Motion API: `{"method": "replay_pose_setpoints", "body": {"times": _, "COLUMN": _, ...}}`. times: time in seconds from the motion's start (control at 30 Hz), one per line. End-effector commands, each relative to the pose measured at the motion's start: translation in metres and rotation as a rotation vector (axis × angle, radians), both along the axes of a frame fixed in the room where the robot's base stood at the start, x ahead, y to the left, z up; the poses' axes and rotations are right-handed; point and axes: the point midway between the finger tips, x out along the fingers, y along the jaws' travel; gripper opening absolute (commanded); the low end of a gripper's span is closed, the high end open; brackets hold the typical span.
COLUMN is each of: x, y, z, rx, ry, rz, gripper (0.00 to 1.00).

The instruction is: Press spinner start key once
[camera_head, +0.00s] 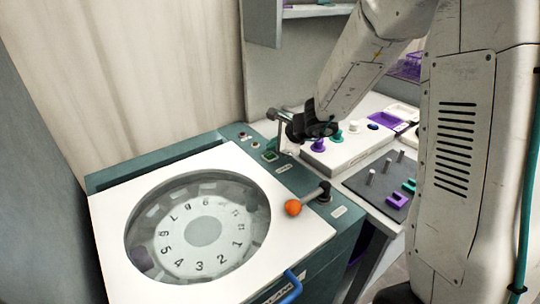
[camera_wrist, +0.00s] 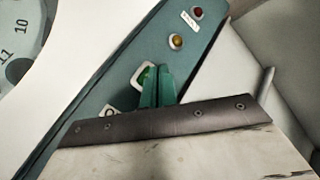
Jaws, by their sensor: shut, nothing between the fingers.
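The spinner is a teal cabinet with a white lid (camera_head: 112,217) and a round window over a numbered wheel. A green key in a white frame (camera_head: 269,156) sits on its teal rear strip. In the wrist view the green key (camera_wrist: 144,76) shows just left of my gripper's fingertips (camera_wrist: 158,72), which partly cover it. My gripper (camera_head: 278,146) is shut and empty, pointing down over the strip by the green key. I cannot tell whether the tips touch the key.
An amber button (camera_wrist: 176,41) and a red button (camera_wrist: 197,13) lie farther along the strip. A white block with pegs (camera_head: 345,152) and a grey pegged board (camera_head: 362,188) are to the right.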

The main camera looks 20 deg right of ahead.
Motion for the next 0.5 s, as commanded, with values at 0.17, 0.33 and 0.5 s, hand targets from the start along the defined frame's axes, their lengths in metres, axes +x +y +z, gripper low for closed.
{"method": "replay_pose_setpoints", "body": {"times": 0.17, "x": -0.0001, "y": 0.0, "z": -0.0008, "rx": 0.0, "ry": 0.0, "rz": 0.0, "gripper": 0.0}}
{"method": "replay_pose_setpoints", "body": {"times": 0.33, "x": -0.0003, "y": 0.0002, "z": -0.0063, "rx": 0.001, "ry": 0.001, "rz": 0.0, "gripper": 0.0}}
{"method": "replay_pose_setpoints", "body": {"times": 0.5, "x": -0.0003, "y": 0.0003, "z": -0.0088, "rx": 0.001, "ry": 0.001, "rz": 0.0, "gripper": 0.0}}
